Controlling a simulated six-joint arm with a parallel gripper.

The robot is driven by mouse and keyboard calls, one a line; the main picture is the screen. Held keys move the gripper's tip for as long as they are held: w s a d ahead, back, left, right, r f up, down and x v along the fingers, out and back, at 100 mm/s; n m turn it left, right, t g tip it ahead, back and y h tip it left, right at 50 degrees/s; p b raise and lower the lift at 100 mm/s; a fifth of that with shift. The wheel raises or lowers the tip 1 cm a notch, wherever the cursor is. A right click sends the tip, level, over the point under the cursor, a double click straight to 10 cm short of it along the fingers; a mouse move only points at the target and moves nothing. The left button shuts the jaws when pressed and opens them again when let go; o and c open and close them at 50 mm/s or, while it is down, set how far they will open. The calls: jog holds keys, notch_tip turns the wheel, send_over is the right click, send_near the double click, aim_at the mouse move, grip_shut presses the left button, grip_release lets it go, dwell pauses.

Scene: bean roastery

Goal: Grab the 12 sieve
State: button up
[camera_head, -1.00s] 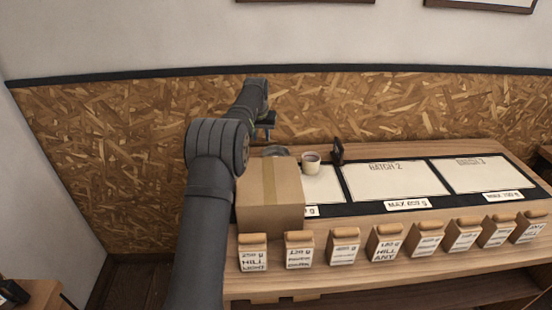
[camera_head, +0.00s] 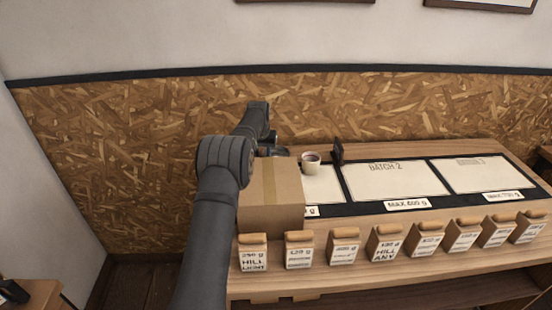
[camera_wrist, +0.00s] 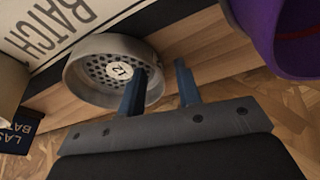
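The 12 sieve (camera_wrist: 92,62) is a round grey metal pan with a perforated floor and a white disc marked 12. It lies on the wooden counter in the wrist view. My gripper (camera_wrist: 159,67) is open. One blue-grey finger is at the sieve's near-right wall, overlapping it in the picture; the other is outside, to its right. I cannot tell whether either finger touches it. In the head view my gripper (camera_head: 267,148) is low behind the cardboard box (camera_head: 270,195), mostly hidden, and the sieve cannot be made out clearly.
A purple container (camera_wrist: 295,35) stands close on the right in the wrist view. A BATCH mat (camera_wrist: 50,28) and a small dark sign (camera_wrist: 16,136) lie left. The head view shows a cup (camera_head: 311,164) beside the box and several labelled bags (camera_head: 386,243) along the front.

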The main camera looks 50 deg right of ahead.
grip_shut()
jog(key=shift+r, duration=0.2)
